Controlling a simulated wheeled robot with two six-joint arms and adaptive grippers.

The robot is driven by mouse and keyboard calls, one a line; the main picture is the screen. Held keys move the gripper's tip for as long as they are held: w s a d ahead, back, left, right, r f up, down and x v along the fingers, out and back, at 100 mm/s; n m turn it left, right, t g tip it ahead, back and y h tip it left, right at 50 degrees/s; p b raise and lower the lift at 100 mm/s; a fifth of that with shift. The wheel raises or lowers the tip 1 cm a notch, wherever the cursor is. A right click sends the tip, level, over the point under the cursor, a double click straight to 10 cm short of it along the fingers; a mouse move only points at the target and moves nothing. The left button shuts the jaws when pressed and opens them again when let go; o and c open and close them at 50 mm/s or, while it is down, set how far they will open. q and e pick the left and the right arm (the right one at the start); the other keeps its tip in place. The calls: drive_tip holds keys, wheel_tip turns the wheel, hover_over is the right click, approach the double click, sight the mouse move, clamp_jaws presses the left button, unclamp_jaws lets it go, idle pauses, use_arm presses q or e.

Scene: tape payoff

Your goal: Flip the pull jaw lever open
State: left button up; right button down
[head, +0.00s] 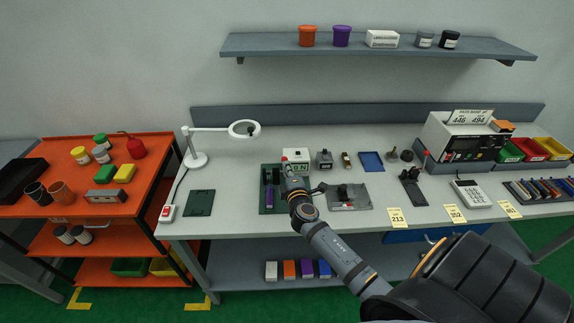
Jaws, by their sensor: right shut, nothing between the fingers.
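My right gripper (288,166) is shut and empty, its arm reaching in from the lower right. A grey plate fixture (347,205) with a black clamp-like part (343,191) sits just right of my wrist. I cannot tell which small part is the pull jaw lever; my gripper and wrist hide some of this area. My left gripper is out of view.
A magnifier lamp (196,159) stands at the left. A black stand (412,188), a calculator (471,194) and an instrument box (465,138) are to the right. Bench space around the green mat (200,203) is clear.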

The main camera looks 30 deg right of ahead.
drive_tip(key=shift+w+d, duration=0.1)
drive_tip(key=shift+w, duration=0.2)
drive_tip(key=shift+r, duration=0.1)
drive_tip(key=shift+w+d+r, duration=0.1)
drive_tip(key=shift+w+d, duration=0.05)
drive_tip(key=shift+w, duration=0.05)
drive_tip(key=shift+w+d+r, duration=0.1)
drive_tip(key=shift+w, duration=0.05)
drive_tip(key=shift+w+d+r+b, duration=0.2)
drive_tip(key=shift+w+d, duration=0.25)
drive_tip(key=shift+w, duration=0.35)
drive_tip(key=shift+w+d+r+b, duration=0.1)
drive_tip(key=shift+w+d+r, duration=0.35)
drive_tip(key=shift+w, duration=0.3)
drive_tip(key=shift+w+d+r+b, duration=0.15)
drive_tip(key=shift+w+d, duration=0.35)
drive_tip(key=shift+w, duration=0.3)
